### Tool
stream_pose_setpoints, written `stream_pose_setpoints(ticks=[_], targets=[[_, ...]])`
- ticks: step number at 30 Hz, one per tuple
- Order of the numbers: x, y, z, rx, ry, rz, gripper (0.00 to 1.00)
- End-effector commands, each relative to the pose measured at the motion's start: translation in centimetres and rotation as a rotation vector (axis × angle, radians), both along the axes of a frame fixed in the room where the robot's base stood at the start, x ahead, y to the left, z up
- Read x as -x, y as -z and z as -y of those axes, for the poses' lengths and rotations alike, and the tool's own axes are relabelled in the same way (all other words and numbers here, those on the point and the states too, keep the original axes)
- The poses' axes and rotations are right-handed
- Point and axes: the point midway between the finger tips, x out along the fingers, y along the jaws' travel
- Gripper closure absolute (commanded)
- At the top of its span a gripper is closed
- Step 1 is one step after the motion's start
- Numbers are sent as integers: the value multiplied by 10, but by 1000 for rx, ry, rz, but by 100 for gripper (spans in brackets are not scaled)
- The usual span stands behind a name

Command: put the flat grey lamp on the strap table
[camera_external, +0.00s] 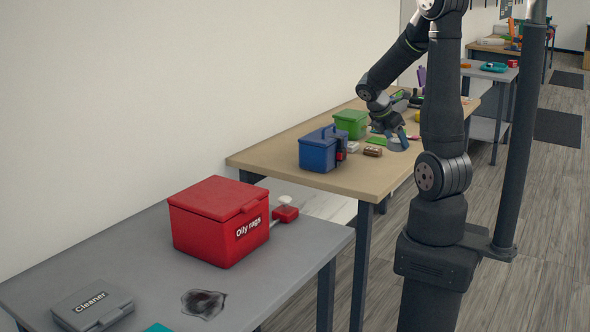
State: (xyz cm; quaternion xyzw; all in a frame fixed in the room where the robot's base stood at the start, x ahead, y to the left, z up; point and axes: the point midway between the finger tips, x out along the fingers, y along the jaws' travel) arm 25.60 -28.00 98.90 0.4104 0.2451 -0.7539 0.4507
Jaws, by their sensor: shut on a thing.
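My gripper (396,138) is over the right part of the wooden-topped table (262,161), pointing down. It is shut on a small grey thing (398,145) low over the tabletop. It is too small to tell for sure that this is the flat grey lamp, or whether it touches the table. No other flat grey lamp can be made out. Which table is the strap table cannot be told from this view.
A blue box (319,151), a green box (350,123) and a small brown block (373,152) stand left of my gripper. The near grey table (290,272) holds a red box (215,220) and a grey Cleaner case (90,305). A farther table bears a teal tray (494,67).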

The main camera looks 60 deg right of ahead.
Motion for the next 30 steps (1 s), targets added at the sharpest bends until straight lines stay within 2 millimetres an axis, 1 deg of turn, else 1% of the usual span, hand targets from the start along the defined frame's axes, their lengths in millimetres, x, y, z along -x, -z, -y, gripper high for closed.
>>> stream_pose_setpoints(ticks=[9,15,19,23,26,30], targets=[[-57,38,-28,-2,-7,-4,64],[-87,58,-43,-1,-3,-1,64],[-97,64,-47,0,-1,0,64],[-99,69,-48,0,1,-1,64],[-98,79,-48,-1,0,-4,64],[-98,99,-48,-1,0,-4,64]])
